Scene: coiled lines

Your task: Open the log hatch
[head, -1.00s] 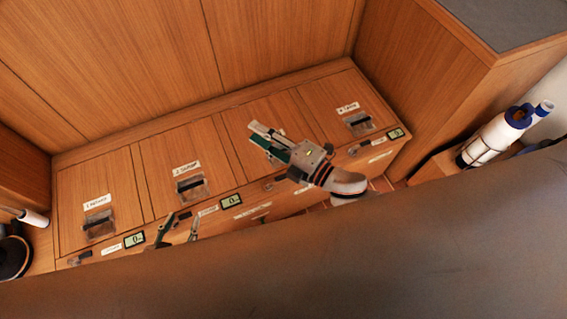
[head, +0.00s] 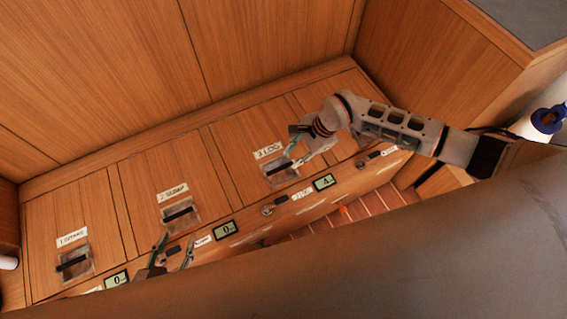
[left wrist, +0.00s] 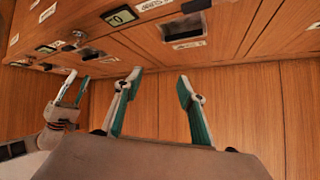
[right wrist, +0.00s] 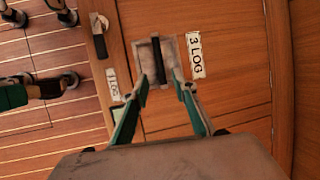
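The log hatch (head: 250,138) is a wooden lid labelled "3 LOG" and lies closed in the bench top. Its recessed pull (head: 280,173), a dark bar across a pale recess, also shows in the right wrist view (right wrist: 157,68). My right gripper (head: 296,153) is over this pull. In the right wrist view its fingers (right wrist: 161,78) are apart, one tip on each side of the bar; contact cannot be told. My left gripper (head: 176,243) is in front of the bench near the sump hatch. Its fingers are apart and empty in the left wrist view (left wrist: 159,80).
The sump hatch (head: 180,208) and another hatch (head: 73,258) lie to the left, both closed. The bench front carries small displays (head: 324,182) and a latch (head: 267,210) below the log hatch. A wooden panel wall rises behind.

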